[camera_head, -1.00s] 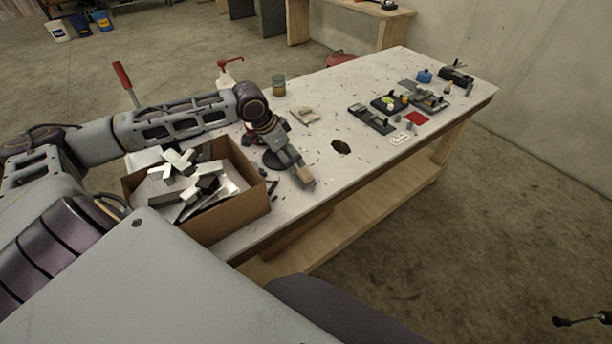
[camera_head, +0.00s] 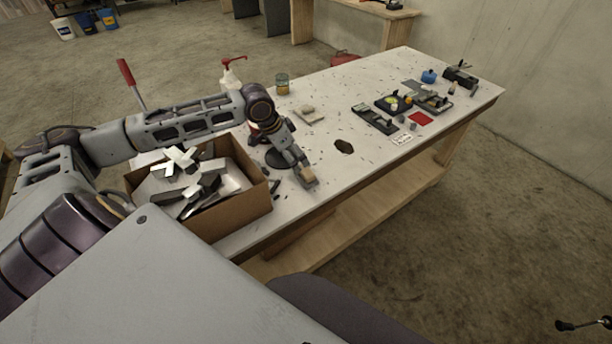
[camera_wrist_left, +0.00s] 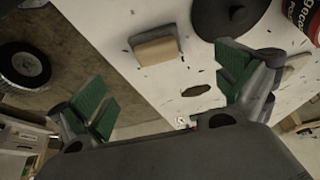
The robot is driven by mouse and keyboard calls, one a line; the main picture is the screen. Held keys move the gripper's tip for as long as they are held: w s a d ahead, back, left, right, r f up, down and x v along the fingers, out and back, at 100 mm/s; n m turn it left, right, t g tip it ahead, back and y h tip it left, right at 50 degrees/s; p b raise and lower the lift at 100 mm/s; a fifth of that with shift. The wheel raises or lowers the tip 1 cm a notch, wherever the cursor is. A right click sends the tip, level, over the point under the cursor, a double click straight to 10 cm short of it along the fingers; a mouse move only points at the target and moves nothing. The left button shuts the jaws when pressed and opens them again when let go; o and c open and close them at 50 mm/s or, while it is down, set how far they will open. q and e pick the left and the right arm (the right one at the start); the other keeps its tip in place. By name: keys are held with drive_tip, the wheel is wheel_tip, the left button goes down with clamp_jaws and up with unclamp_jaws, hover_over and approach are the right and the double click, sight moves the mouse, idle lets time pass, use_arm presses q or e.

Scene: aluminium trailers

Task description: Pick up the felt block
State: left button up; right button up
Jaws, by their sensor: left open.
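The felt block, a small tan block with a grey layer, lies on the white worktable (camera_head: 365,95) near its front edge. It shows in the head view (camera_head: 308,175) just past the end of my left arm, and in the left wrist view (camera_wrist_left: 156,50). My left gripper (camera_head: 298,163) is open and empty. Its two green-padded fingers stand wide apart in the left wrist view (camera_wrist_left: 165,92), and the block appears above the gap between them, not gripped. From the head view I cannot tell the height between fingers and block. My right gripper is not in view.
A cardboard box (camera_head: 238,212) of metal offcuts stands left of the block. A black disc (camera_wrist_left: 228,14) and red can (camera_wrist_left: 306,16) are near the gripper. A dark hole (camera_head: 344,147) lies to the right. Several tools and trays fill the far right end.

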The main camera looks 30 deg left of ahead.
sight(300, 177)
use_arm(q)
drive_tip(key=x, duration=0.5)
drive_tip(key=shift+f, duration=0.15)
drive_tip(key=shift+w+d+f, duration=0.15)
drive_tip(key=shift+w+f, duration=0.05)
drive_tip(key=shift+f, duration=0.25)
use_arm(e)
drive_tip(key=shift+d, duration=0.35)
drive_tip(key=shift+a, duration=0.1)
